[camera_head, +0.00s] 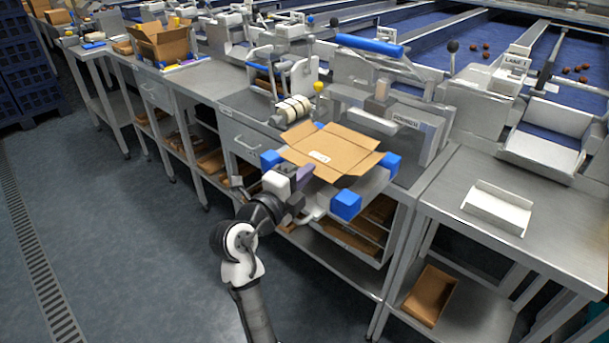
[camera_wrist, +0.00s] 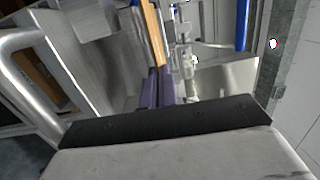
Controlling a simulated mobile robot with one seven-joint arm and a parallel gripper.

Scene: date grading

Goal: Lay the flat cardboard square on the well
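The flat cardboard square (camera_head: 325,143) is tan, with crease lines and a small white label. It lies roughly level over the well, among its blue corner blocks, such as the front one (camera_head: 346,205) and the right one (camera_head: 391,163). The cardboard hides the well's opening; I cannot tell whether it touches the well. My gripper (camera_head: 305,174) is at the cardboard's near left edge, its purple fingers closed on it. In the wrist view the cardboard (camera_wrist: 156,35) shows edge-on as a thin strip running into the purple fingers (camera_wrist: 157,90).
A metal machine with a blue-gripped handle (camera_head: 370,45) stands behind the well. A steel table with a white tray (camera_head: 497,207) is on the right. An open cardboard box (camera_head: 160,42) stands on the bench at back left. The floor at left is clear.

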